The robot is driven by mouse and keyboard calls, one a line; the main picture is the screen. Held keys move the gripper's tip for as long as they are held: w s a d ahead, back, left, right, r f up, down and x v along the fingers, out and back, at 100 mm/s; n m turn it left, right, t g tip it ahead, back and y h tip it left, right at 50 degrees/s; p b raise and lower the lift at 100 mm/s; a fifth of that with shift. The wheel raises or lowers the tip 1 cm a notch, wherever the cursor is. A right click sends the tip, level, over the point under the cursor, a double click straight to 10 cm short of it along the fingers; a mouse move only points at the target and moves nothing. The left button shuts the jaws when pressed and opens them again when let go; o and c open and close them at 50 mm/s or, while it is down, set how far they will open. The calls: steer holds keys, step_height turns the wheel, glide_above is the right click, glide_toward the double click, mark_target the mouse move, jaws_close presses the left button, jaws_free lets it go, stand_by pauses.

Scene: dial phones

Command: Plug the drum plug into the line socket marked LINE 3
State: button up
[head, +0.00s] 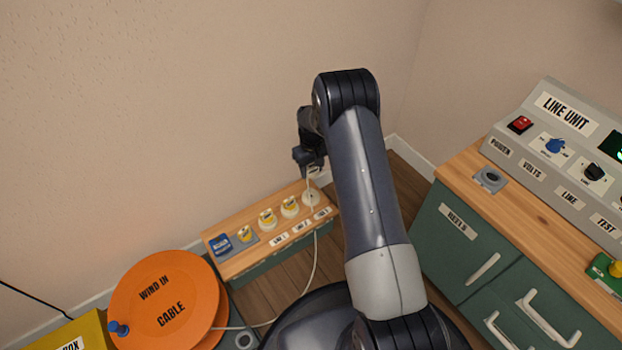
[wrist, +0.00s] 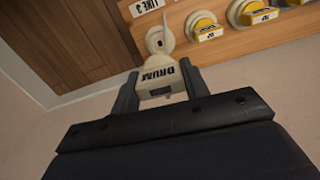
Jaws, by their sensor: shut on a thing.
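My gripper (wrist: 161,86) is shut on the drum plug (wrist: 158,76), a pale block marked DRUM, held between its two fingers in the wrist view. In the head view my gripper (head: 311,165) hangs over the right end of the wooden shelf. The LINE 3 socket (head: 312,198), round and pale, is below it. In the wrist view this socket (wrist: 154,42) shows just beyond the plug, beside its LINE 3 label (wrist: 146,6). It holds no yellow plug. A pale cable (head: 315,250) runs down from the plug towards the orange drum. Whether plug and socket touch is unclear.
The wooden shelf (head: 228,268) carries yellow-topped plugs (head: 267,219) in the neighbouring sockets and a blue item (head: 221,245) at its left end. The orange cable drum (head: 160,305) stands at lower left. The line unit (head: 545,125) is on a cabinet at right.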

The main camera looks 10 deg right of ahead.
mark_target(311, 174)
steer(key=shift+n, duration=0.4)
steer(key=shift+w+f+b, duration=0.2)
steer(key=shift+f+b, duration=0.45)
steer(key=shift+f, duration=1.15)
steer(key=shift+w+f+b, duration=0.2)
steer(key=shift+f+b, duration=0.4)
steer(key=shift+f, duration=1.15)
steer(key=shift+w+f+b, duration=0.2)
steer(key=shift+f+b, duration=0.45)
steer(key=shift+f, duration=1.15)
steer(key=shift+f+b, duration=0.6)
steer(key=shift+f, duration=0.15)
steer(key=o, duration=1.1)
steer(key=shift+c, duration=1.4)
steer(key=shift+r+p, duration=2)
steer(key=shift+r, duration=1.85)
